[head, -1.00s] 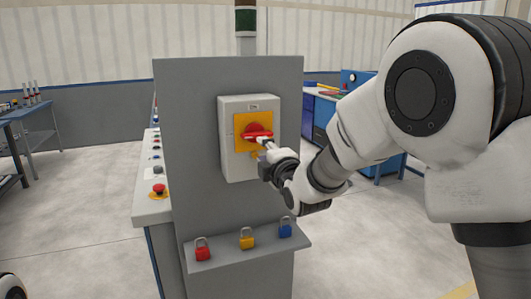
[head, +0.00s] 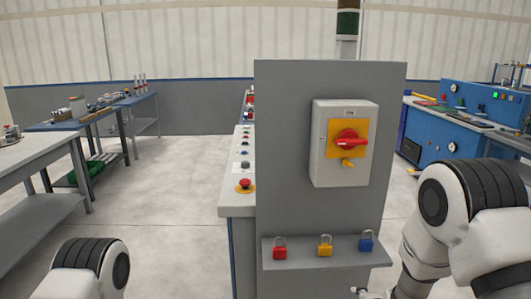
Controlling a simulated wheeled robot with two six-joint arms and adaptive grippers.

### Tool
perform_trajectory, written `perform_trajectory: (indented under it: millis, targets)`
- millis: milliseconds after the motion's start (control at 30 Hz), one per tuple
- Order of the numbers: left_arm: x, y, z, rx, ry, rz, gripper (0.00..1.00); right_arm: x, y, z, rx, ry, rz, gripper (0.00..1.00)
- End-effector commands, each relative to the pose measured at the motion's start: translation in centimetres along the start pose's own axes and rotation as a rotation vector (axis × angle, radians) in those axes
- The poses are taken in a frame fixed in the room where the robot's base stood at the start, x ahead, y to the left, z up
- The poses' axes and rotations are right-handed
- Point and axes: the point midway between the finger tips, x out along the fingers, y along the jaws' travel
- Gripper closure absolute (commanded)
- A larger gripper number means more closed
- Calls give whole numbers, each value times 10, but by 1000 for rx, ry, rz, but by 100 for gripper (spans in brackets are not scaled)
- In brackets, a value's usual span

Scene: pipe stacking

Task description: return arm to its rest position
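My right arm comes in at the lower right and bends down. Its gripper (head: 362,292) is only partly in the picture at the bottom edge, below the panel's shelf and apart from the switch. Whether its fingers are open or shut cannot be made out. Only a rounded joint of my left arm shows at the bottom left, and the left gripper is out of the picture. The switch box (head: 319,155) on the grey panel has a yellow plate and a red rotary handle (head: 348,141), which lies about level. Nothing touches the handle.
The grey panel (head: 283,150) stands ahead. Its shelf (head: 300,259) carries a red padlock (head: 280,252), a yellow padlock (head: 325,250) and a blue padlock (head: 366,245). Workbenches stand left and a blue machine (head: 459,110) right.

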Motion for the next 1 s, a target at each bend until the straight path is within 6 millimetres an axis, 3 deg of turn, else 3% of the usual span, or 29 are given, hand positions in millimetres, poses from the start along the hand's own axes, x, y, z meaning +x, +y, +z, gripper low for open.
perform_trajectory:
  millis: [33, 167, 200, 267, 300, 400, 500, 633, 1000]
  targets:
    - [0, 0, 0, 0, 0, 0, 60, 0, -47, 7, 46, -14, -92, 61]
    - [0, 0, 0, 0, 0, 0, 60, -20, -164, 24, 233, -79, -327, 61]
    - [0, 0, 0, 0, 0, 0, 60, -32, -198, 29, 304, -111, -399, 61]
    - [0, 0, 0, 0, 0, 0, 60, -56, -248, 35, 425, -174, -507, 61]
    - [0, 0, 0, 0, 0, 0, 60, -75, -280, 39, 519, -229, -578, 61]
    - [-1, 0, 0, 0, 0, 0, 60, -135, -343, 46, 821, -431, -726, 61]
    - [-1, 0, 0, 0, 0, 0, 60, -169, -355, 46, 1127, -621, -735, 61]
    - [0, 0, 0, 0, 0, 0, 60, -173, -358, 46, 1352, -743, -685, 61]
    - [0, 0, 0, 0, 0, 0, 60, -172, -357, 46, 1405, -766, -666, 61]
